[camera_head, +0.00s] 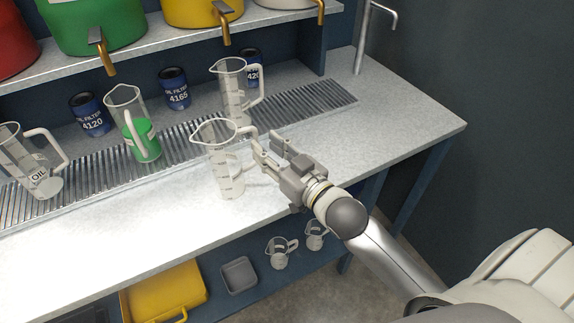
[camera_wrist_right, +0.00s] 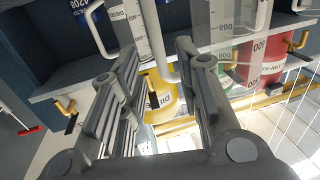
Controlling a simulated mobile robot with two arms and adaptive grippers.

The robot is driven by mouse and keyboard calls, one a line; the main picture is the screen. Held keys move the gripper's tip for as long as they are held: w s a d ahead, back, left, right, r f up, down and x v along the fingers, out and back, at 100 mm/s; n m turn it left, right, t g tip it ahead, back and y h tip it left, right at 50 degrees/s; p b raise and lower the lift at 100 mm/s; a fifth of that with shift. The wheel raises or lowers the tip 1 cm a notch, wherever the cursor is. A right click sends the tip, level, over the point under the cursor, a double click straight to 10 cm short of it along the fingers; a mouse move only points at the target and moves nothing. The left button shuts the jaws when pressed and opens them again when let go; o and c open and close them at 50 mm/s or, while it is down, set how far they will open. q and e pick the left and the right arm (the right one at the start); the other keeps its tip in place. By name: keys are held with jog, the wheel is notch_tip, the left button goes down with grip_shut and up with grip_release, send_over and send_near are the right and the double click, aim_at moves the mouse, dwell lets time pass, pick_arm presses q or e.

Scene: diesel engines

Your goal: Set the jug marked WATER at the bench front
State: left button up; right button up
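No WATER mark is readable on any jug. A clear empty-looking jug (camera_head: 222,168) stands upright on the bare bench in front of the grate, its handle toward the right. My right gripper (camera_head: 272,148) is at that handle, fingers apart. In the right wrist view, the jug's white handle (camera_wrist_right: 160,42) shows between the spread fingers (camera_wrist_right: 158,75); contact cannot be told. Another clear jug (camera_head: 233,92) stands behind on the grate. A jug marked OIL (camera_head: 42,180) and a jug with green content (camera_head: 146,140) stand left. My left gripper is not in view.
Oil filter cans (camera_head: 174,88) stand behind the grate (camera_head: 185,140). Coloured containers with brass taps (camera_head: 225,30) sit on the shelf above. A metal post (camera_head: 361,40) rises at the back right. The bench front (camera_head: 110,245) and right end are clear.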

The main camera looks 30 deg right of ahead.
jog(key=v, duration=0.6)
jog(key=shift+s+b, duration=0.3)
jog(key=shift+b, duration=0.15)
jog(key=shift+d, duration=0.15)
